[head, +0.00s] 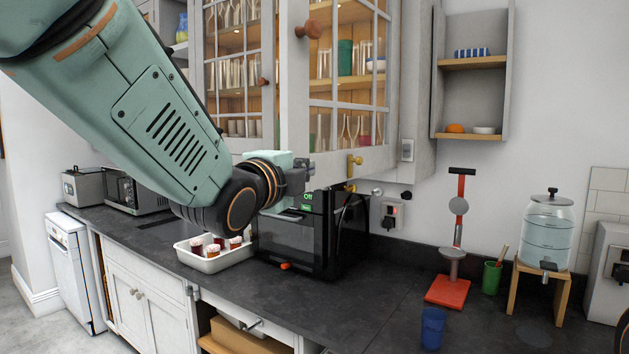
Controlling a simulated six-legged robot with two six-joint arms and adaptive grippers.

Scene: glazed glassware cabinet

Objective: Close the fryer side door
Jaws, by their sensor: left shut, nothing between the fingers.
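The black fryer (286,244) stands on the dark worktop below the glazed cabinet, with a dark glass front and a small lit green display. A black panel (347,236) shows at its right side. I cannot tell clearly whether this is the side door or how far it stands open. My left gripper (307,172) is above the fryer's top, close under the glazed cabinet door, shut with nothing held. My left arm comes in from the upper left and covers part of the cabinet. My right gripper is not in view.
A glazed cabinet door (350,112) stands swung out above the fryer. A white tray (214,264) with several small jars sits left of the fryer. To the right are a red stand (447,292), a blue cup (432,328) and a water dispenser (546,232).

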